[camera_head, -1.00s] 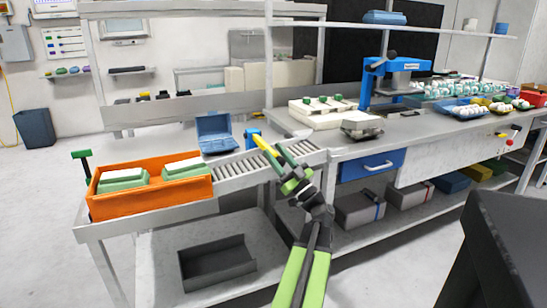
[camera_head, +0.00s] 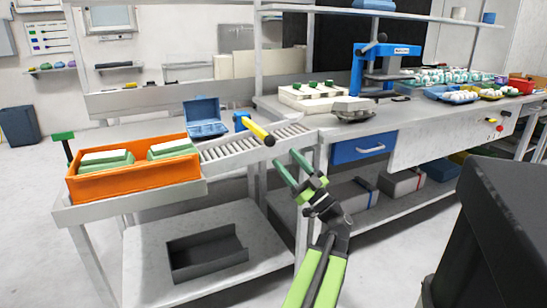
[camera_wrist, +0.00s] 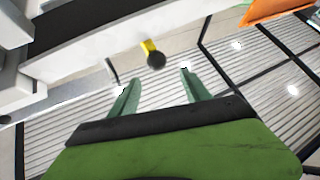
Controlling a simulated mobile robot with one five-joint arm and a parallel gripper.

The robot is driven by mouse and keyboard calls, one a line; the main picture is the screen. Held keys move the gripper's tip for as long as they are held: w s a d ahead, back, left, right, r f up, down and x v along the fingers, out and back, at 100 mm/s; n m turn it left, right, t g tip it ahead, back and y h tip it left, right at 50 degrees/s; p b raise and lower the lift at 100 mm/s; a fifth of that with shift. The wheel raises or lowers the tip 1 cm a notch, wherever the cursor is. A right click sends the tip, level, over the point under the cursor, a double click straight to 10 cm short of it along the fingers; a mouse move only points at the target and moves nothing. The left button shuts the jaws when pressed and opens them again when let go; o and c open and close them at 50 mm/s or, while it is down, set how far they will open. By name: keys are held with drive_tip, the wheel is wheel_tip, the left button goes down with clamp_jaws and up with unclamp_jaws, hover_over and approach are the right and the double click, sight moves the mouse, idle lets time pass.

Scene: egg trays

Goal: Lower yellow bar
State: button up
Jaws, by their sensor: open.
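The yellow bar (camera_head: 257,132) sticks out from a blue bracket (camera_head: 241,121) beside the roller conveyor. In the head view it slants down to the right and ends in a black knob. In the wrist view the yellow bar (camera_wrist: 148,46) shows only as a short stub behind the knob (camera_wrist: 155,60), which lies just beyond the fingertips and between their lines. My gripper (camera_head: 287,157) is open and empty, just below and right of the knob in the head view. Its two green fingers also show in the wrist view (camera_wrist: 160,76), apart from the bar.
An orange crate (camera_head: 80,190) with green-and-white cartons stands left on the conveyor (camera_head: 235,152). A blue box (camera_head: 205,130) sits behind it. A blue press (camera_head: 360,65) and a grey egg carton (camera_head: 352,110) are on the right bench. A dark tray (camera_head: 207,272) lies on the lower shelf.

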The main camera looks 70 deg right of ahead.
drive_tip(key=b+v, duration=0.2)
drive_tip(key=v, duration=0.4)
